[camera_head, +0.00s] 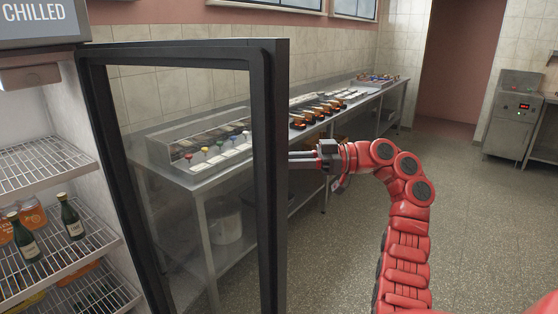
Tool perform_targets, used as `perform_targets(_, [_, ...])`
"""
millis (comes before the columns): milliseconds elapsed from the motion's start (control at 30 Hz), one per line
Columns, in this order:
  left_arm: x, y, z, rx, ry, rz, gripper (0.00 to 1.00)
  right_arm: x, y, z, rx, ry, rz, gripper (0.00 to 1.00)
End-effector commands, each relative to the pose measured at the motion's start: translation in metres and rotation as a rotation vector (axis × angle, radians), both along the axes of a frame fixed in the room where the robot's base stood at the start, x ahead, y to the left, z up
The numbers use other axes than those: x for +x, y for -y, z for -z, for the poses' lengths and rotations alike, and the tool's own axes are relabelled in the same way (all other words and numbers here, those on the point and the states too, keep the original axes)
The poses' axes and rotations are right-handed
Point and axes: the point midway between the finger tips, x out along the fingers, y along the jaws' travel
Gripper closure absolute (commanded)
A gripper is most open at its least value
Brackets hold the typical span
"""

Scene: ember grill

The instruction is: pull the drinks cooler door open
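The drinks cooler (50,140) stands at the left under a "CHILLED" sign, its shelves exposed. Its door (268,180), a dark frame around clear glass, is swung wide open and reaches out into the room. My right gripper (295,159) is at the right of the door's free edge, fingers pointing left toward it. The fingertips meet or pass behind the frame, so I cannot tell whether they touch it or hold anything. No handle shows. My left gripper is not in view.
Bottles (72,218) and orange cans (32,213) stand on the cooler's wire shelves. Behind the door, a long steel counter (205,178) with trays and food runs along the tiled wall. A steel appliance (512,115) stands at the back right. The floor (490,220) at right is clear.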

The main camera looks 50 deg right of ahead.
Motion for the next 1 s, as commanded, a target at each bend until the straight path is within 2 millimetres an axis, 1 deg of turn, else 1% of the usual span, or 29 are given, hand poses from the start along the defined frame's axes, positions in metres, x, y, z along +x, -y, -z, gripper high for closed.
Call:
perform_targets(400, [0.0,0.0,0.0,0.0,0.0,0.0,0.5,0.001,-0.001,0.002,-0.002,-0.004,-0.005,1.0])
perform_targets(433, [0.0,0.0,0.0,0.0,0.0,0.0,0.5,0.001,-0.001,0.002,-0.002,-0.004,-0.005,0.7])
perform_targets(567, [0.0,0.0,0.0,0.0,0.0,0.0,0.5,0.001,-0.001,0.001,-0.001,-0.003,-0.005,0.46])
perform_targets(600, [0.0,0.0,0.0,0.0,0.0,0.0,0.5,0.001,0.0,0.001,0.0,-0.003,-0.004,0.43])
perform_targets(867, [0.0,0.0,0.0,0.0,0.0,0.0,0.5,0.0,0.001,0.001,0.0,-0.003,-0.003,0.43])
perform_targets(1000, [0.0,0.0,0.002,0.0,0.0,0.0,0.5,-0.008,0.011,0.002,0.003,-0.004,0.0,0.43])
